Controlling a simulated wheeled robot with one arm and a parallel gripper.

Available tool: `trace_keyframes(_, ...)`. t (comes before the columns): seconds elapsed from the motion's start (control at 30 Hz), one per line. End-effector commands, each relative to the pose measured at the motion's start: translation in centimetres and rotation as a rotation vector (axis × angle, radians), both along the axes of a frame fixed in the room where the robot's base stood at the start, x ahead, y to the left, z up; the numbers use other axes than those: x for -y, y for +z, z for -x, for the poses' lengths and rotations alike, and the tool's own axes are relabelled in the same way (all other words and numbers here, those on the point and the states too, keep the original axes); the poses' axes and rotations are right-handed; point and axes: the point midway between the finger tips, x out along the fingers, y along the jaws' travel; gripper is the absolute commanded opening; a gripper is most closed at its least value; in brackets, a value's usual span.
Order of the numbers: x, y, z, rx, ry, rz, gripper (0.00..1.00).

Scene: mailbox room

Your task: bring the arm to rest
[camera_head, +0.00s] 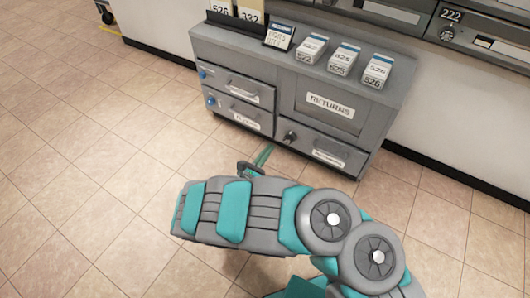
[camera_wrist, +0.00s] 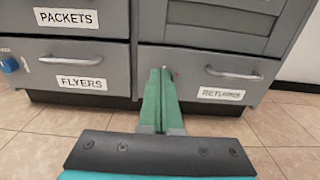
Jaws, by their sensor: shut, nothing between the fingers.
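My arm reaches from the lower right of the head view toward a grey cabinet (camera_head: 297,88). My gripper (camera_head: 263,154) is in front of the cabinet's lower part, with its green fingers together and nothing between them. In the wrist view my gripper (camera_wrist: 160,75) points at the cabinet front (camera_wrist: 120,50), near the gap between the flyers drawer (camera_wrist: 80,62) and the lower returns drawer (camera_wrist: 205,70). Both drawers look shut. I cannot tell whether the fingertips touch the cabinet.
On the cabinet top stand several labelled mail bundles (camera_head: 343,58) and a dark rack with numbered cards (camera_head: 250,10). Grey mailboxes (camera_head: 480,35) line the wall at the upper right. A cart wheel (camera_head: 106,15) shows at the upper left. The tiled floor (camera_head: 80,170) at left is clear.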

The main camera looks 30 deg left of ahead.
Motion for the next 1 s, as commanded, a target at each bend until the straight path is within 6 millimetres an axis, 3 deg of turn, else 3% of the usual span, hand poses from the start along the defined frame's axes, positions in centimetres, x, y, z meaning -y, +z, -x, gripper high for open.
trace_keyframes(0.13,-0.1,0.0,1.2,0.0,0.002,0.001,0.0)
trace_keyframes(0.37,-0.1,0.0,1.4,0.0,0.001,0.001,0.0)
trace_keyframes(0.47,0.1,0.3,1.2,0.004,-0.008,-0.003,0.0)
trace_keyframes(0.57,1.5,2.0,-0.2,0.022,-0.055,-0.02,0.0)
trace_keyframes(0.67,4.6,5.3,-2.6,0.055,-0.151,-0.054,0.0)
trace_keyframes(0.77,9.2,9.8,-5.3,0.101,-0.287,-0.109,0.0)
trace_keyframes(0.9,16.6,15.8,-7.7,0.163,-0.492,-0.196,0.0)
trace_keyframes(1.0,22.2,19.9,-8.2,0.204,-0.645,-0.27,0.0)
